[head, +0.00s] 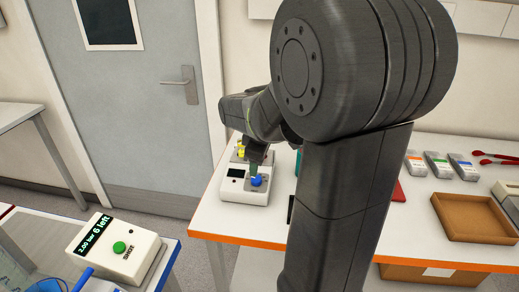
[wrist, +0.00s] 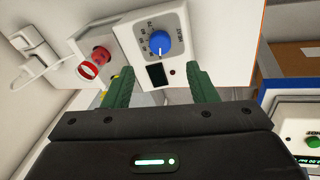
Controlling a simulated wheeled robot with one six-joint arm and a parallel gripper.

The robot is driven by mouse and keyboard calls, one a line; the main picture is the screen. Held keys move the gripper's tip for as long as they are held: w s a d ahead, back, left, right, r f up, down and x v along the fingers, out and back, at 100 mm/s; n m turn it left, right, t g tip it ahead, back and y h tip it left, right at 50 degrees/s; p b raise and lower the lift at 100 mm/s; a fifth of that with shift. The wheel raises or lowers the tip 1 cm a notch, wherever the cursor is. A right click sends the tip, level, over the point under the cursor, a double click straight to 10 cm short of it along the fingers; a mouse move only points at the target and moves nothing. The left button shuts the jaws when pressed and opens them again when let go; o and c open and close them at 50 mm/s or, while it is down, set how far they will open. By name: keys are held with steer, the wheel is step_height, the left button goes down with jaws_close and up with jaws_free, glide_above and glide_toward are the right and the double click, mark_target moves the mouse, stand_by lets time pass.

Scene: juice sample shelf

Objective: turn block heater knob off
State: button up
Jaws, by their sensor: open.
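The block heater (head: 244,189) is a white box on the orange-edged table, with a blue knob (head: 257,181) and a dark display. In the wrist view its blue knob (wrist: 164,43) sits on a printed dial, with a small pale mark near its lower edge. The heater's display (wrist: 157,75) is dark, and a small dark red lamp is beside it. My gripper (head: 258,162) is just above the knob in the head view. In the wrist view my gripper's (wrist: 160,74) green fingers are apart and empty, with the knob beyond the gap between them.
A red ring-shaped part (wrist: 95,62) is beside the heater in the wrist view. A device with a green button (head: 119,247) stands on the left bench. A brown tray (head: 475,217) and several small grey packs lie right of my arm.

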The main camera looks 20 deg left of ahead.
mark_target(256, 179)
steer(key=v, duration=0.5)
steer(key=shift+d+r, duration=0.1)
steer(key=shift+r, duration=0.1)
steer(key=x, duration=1.3)
steer(key=shift+f+p, duration=0.3)
steer(key=shift+f, duration=0.1)
steer(key=shift+r, duration=0.15)
